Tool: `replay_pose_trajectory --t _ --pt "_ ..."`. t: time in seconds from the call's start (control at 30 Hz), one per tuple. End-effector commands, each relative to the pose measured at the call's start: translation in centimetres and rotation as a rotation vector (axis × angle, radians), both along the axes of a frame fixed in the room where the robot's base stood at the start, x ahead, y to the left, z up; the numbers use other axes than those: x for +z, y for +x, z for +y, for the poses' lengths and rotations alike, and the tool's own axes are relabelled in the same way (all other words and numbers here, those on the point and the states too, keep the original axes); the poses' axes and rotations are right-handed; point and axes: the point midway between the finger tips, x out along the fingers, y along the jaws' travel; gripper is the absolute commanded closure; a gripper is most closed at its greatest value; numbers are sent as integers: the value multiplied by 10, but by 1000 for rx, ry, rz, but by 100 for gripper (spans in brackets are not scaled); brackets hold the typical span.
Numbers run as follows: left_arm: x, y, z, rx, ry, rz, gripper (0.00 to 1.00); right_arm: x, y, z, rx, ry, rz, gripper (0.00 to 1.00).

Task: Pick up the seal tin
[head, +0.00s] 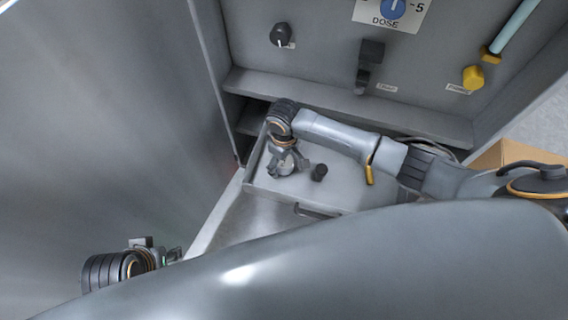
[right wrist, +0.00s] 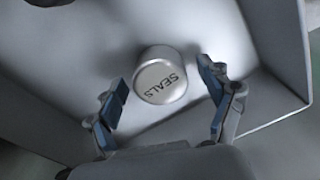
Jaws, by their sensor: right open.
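My right gripper (head: 287,166) reaches down over the tray. In the right wrist view its two blue-padded fingers (right wrist: 160,92) are apart, one on each side of the tin, with gaps visible. In the head view the tin is hidden or cannot be made out beneath the right gripper. My left gripper (head: 160,258) is at the lower left, away from the tray; its fingers are not clear.
A small dark cylinder (head: 318,172) stands in the tray beside my right gripper. The tray walls (right wrist: 268,112) rise close to the tin. Behind are a panel with a black knob (head: 281,35), a dark lever (head: 369,65) and a yellow valve handle (head: 473,77). A cardboard box (head: 510,152) is at right.

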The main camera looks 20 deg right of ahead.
Motion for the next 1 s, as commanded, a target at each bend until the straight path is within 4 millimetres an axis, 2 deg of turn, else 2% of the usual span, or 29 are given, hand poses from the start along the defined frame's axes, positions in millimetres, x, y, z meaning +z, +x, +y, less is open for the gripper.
replay_pose_trajectory --t 0.27,0.57,1.0 --pt "3 -1 0 0 1 -2 60 -2 0 0 0 0 0 20" --pt "3 -1 0 0 0 -3 60 -2 0 0 0 -1 1 79" --pt "2 1 0 0 -1 -4 60 6 0 0 0 1 -1 79"
